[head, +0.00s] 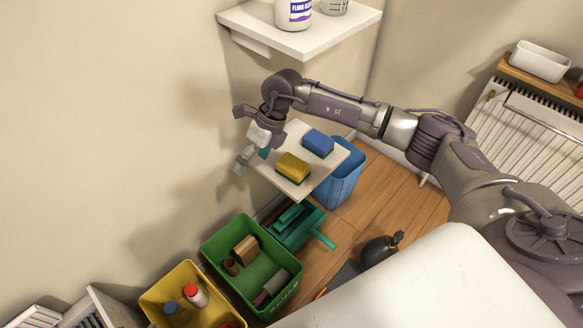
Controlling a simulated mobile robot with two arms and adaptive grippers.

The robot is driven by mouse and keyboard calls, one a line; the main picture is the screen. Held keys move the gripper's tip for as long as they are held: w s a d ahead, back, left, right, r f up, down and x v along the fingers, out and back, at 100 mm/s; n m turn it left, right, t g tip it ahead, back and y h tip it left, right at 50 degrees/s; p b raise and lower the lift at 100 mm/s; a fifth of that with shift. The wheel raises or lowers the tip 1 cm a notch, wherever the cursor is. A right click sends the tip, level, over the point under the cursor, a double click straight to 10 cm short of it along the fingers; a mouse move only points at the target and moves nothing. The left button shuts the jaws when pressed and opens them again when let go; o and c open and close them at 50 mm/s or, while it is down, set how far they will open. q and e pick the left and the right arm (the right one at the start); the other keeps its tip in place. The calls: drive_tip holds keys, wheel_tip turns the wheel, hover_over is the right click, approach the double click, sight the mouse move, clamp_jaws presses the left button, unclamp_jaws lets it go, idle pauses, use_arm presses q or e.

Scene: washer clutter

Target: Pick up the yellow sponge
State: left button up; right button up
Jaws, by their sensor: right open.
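The yellow sponge (293,167) has a dark green underside and lies on a small white shelf (325,172). A blue sponge (318,142) lies on the same shelf, just behind and to the right of it. My right gripper (243,160) is open and empty. It is to the left of the yellow sponge, near the shelf's left edge and apart from the sponge. My right arm reaches in from the right, behind both sponges. My left gripper is not in view.
A higher white shelf (300,40) holds a floor cleaner bottle (293,12). Below stand a blue bin (343,180), a green crate (215,248) and a yellow crate (158,292), both crates with items inside. A radiator (530,130) is at the right. The wall is close on the left.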

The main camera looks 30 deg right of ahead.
sight(293, 163)
drive_tip(key=w+d+r+h, duration=0.2)
drive_tip(key=d+h, duration=0.3)
drive_tip(key=d, duration=0.7)
drive_tip(key=shift+m+g, duration=0.3)
drive_tip(key=shift+m, duration=0.1)
drive_tip(key=f, duration=0.2)
drive_tip(key=f+b, duration=0.1)
drive_tip(key=f, duration=0.3)
drive_tip(key=shift+s+d+f+b, duration=0.1)
drive_tip(key=shift+s+f+b, duration=0.2)
drive_tip(key=shift+f+b, duration=0.05)
wheel_tip(293, 163, down, 5)
drive_tip(key=shift+w+b, duration=0.15)
drive_tip(key=shift+b, duration=0.75)
drive_tip(key=shift+f, duration=0.2)
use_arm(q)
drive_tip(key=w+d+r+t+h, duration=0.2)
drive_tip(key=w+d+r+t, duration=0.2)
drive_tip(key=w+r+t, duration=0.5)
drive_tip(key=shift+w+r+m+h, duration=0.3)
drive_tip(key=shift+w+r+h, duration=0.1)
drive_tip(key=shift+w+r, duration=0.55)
use_arm(e)
drive_tip(key=c, duration=1.1)
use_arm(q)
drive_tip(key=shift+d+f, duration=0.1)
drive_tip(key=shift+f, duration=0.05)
use_arm(e)
drive_tip(key=shift+r, duration=0.15)
drive_tip(key=shift+c, duration=0.2)
